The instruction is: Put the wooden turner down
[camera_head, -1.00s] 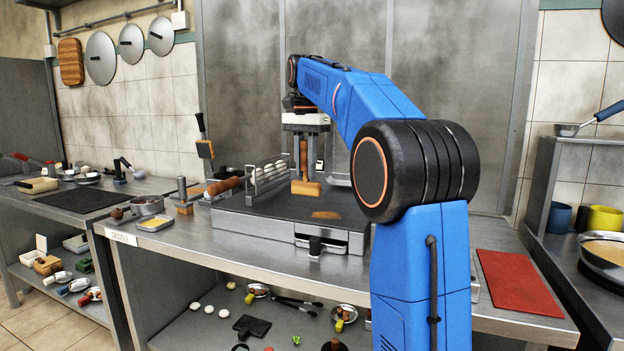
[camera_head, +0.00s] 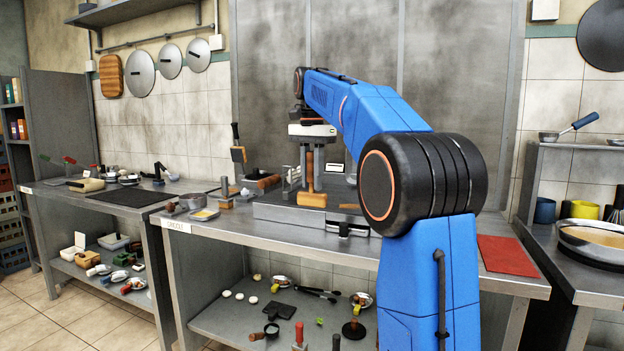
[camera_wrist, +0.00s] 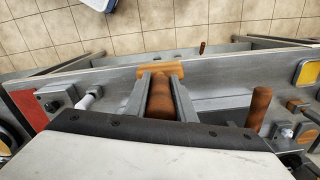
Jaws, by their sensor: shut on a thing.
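The wooden turner has a brown handle (camera_head: 310,168) and a lighter wooden block-like head (camera_head: 312,199). My gripper (camera_head: 309,150) is shut on its handle. The turner hangs upright, head down, in front of or over the griddle (camera_head: 275,212) near its front side. Whether the head touches anything cannot be told. In the wrist view the handle (camera_wrist: 160,104) lies between the two fingers, with the head (camera_wrist: 160,70) beyond them over grey metal. My fingers hide part of the handle.
A red board (camera_head: 507,252) lies on the counter at right. Another turner (camera_head: 237,153) stands upright in a holder behind. A brown-handled tool (camera_head: 268,182) lies at the griddle's left.

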